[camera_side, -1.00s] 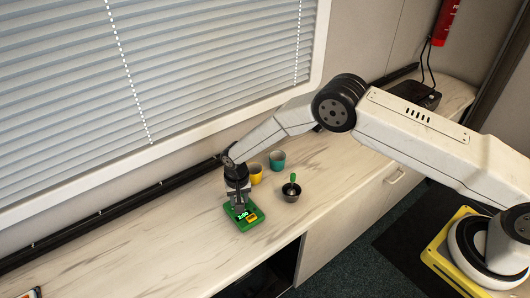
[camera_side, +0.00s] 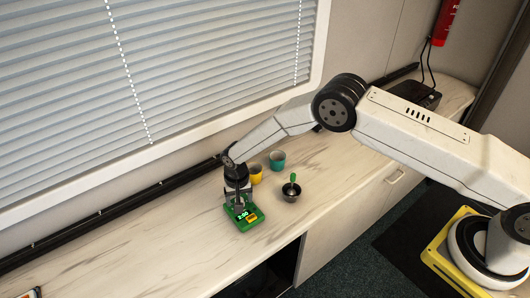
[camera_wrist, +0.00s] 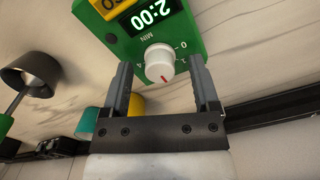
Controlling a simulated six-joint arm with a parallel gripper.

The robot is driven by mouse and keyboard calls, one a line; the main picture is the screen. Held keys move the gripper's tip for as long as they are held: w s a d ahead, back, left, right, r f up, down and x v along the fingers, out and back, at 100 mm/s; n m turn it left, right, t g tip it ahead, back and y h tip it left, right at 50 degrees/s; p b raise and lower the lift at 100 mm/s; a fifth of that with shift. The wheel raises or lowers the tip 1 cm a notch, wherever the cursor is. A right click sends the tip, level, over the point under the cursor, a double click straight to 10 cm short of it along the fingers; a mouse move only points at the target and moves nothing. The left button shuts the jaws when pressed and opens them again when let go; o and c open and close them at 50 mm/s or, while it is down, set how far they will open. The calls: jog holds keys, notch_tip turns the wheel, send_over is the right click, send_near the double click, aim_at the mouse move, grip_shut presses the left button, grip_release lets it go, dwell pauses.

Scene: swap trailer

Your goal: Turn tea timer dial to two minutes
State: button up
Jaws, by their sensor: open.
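The green tea timer (camera_side: 245,218) lies on the counter under my gripper in the side view. Its display reads 2:00, and it also shows upside down at the top of the wrist view (camera_wrist: 120,45). The white dial (camera_wrist: 160,62) with a red pointer mark sits on the timer in the wrist view; some of the scale marks around it are hard to read. My gripper (camera_wrist: 160,75) is open, with one finger on each side of the dial and a visible gap to it on both sides. In the side view my gripper (camera_side: 239,203) hides the dial.
A yellow cup (camera_side: 256,175) and a teal cup (camera_side: 278,160) stand behind the timer near the wall. The counter at the left (camera_side: 140,240) is mostly clear.

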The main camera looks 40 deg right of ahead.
aim_at(241, 199)
jog(key=shift+r, duration=0.15)
jog(key=shift+r, duration=3.7)
jog(key=shift+d+r, duration=0.1)
jog(key=shift+d+r, duration=0.2)
jog(key=shift+r, duration=0.1)
jog(key=s+d+r+n+t, duration=0.1)
jog(key=s+d+r+n, duration=0.1)
jog(key=s+d+r, duration=0.85)
jog(key=s+d+r+n, duration=0.1)
jog(key=s+d+r, duration=0.2)
jog(key=s, duration=0.4)
jog(key=s+d+r+n+t, duration=0.1)
jog(key=s+d+r, duration=0.2)
jog(key=s, duration=0.4)
jog(key=shift+d+n+t, duration=0.3)
jog(key=shift+d, duration=0.3)
